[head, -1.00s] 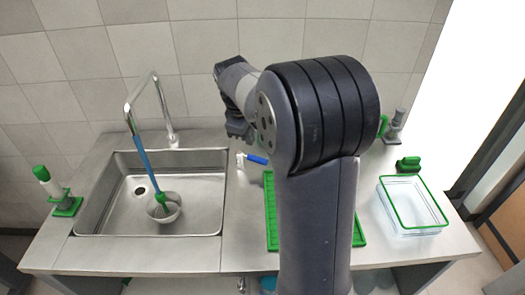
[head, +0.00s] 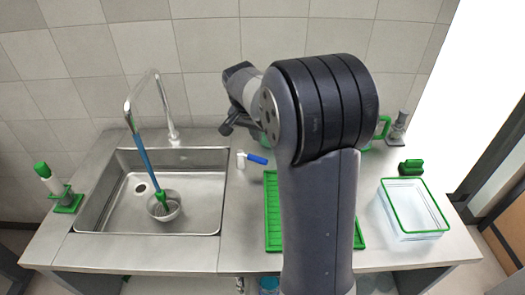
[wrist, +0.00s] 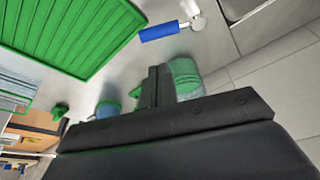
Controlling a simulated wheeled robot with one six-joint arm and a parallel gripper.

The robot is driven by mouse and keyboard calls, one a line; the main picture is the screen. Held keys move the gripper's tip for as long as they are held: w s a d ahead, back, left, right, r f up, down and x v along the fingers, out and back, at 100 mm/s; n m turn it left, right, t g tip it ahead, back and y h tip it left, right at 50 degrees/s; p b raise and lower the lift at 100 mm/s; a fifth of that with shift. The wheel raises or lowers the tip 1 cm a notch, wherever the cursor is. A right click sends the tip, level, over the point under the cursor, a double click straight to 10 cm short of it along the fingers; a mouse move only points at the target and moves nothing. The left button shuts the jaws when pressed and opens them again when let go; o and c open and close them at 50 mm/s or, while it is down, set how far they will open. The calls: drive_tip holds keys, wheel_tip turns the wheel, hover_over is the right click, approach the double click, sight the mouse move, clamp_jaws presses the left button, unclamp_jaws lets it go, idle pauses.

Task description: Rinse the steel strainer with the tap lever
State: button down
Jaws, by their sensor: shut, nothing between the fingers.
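The steel strainer (head: 164,208) sits in the sink basin (head: 195,190) under the tap (head: 173,135). A blue column (head: 142,158) runs from the spout down to it, with green at its lower end; I cannot tell whether it is water or a handle. A blue bar with a white end (head: 257,160), perhaps the tap lever, is on the counter right of the sink. It also shows in the wrist view (wrist: 160,31). My gripper (head: 227,128) is shut and empty, behind and left of the bar. The wrist view shows its closed fingers (wrist: 158,85).
A green ribbed tray (head: 271,210) lies partly behind my arm. A clear green-rimmed tub (head: 413,232) and a green block (head: 411,167) stand at the right. A tiled wall (head: 215,75) closes the back.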

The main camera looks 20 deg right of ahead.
sight(260, 158)
drive_tip(key=p+x, duration=0.1)
drive_tip(key=x, duration=0.9)
drive_tip(key=shift+s+a+f+b, duration=0.1)
drive_tip(key=shift+s+a+b, duration=0.25)
drive_tip(key=shift+b, duration=0.2)
drive_tip(key=shift+s+a, duration=0.15)
drive_tip(key=shift+s, duration=0.05)
